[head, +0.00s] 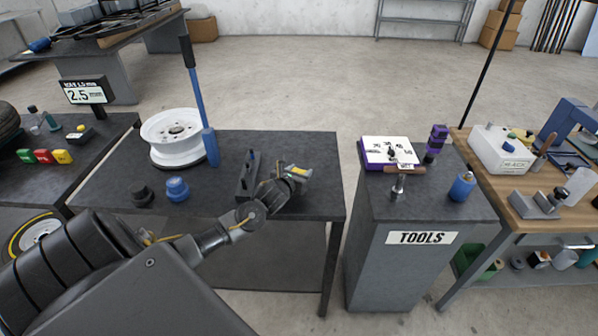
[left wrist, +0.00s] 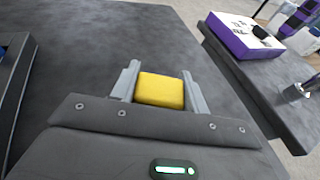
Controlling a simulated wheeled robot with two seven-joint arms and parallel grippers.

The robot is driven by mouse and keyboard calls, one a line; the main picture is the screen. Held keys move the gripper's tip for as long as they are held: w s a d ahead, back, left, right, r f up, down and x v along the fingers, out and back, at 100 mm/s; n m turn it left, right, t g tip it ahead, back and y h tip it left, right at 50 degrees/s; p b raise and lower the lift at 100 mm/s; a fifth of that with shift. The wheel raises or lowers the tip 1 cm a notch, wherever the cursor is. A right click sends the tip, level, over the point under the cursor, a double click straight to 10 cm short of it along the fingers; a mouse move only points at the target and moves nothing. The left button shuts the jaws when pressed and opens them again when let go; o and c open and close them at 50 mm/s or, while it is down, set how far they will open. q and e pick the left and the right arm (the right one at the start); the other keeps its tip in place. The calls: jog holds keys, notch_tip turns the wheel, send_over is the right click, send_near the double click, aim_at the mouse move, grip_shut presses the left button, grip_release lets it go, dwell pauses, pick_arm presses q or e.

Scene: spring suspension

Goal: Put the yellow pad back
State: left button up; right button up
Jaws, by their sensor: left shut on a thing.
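The yellow pad (left wrist: 160,90) sits between the two grey fingers of my left gripper (left wrist: 160,88) in the left wrist view. The fingers are shut on its sides. In the head view my left gripper (head: 300,172) is over the right part of the dark middle table (head: 285,148), and only a little yellow shows at its fingers. I cannot tell the pad's height above the table. A dark slotted block (head: 247,176) stands just left of the gripper, partly hidden by my arm. My right gripper is not in view.
A white wheel rim (head: 172,137), a blue-handled tool (head: 209,145) and two round knobs, one blue (head: 177,189) and one black (head: 142,195), stand on the left of the middle table. Green, red and yellow blocks (head: 43,156) lie on the left table. A TOOLS cabinet (head: 420,210) stands across a gap to the right.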

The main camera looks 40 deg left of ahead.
pick_arm(q)
jog(key=shift+f, duration=0.25)
jog(key=shift+f, duration=0.15)
jog(key=o, duration=1)
jog(key=shift+r, duration=0.2)
jog(key=b+v, duration=0.1)
jog(key=v, duration=0.9)
jog(key=shift+s, duration=0.25)
jog(key=shift+v, duration=0.8)
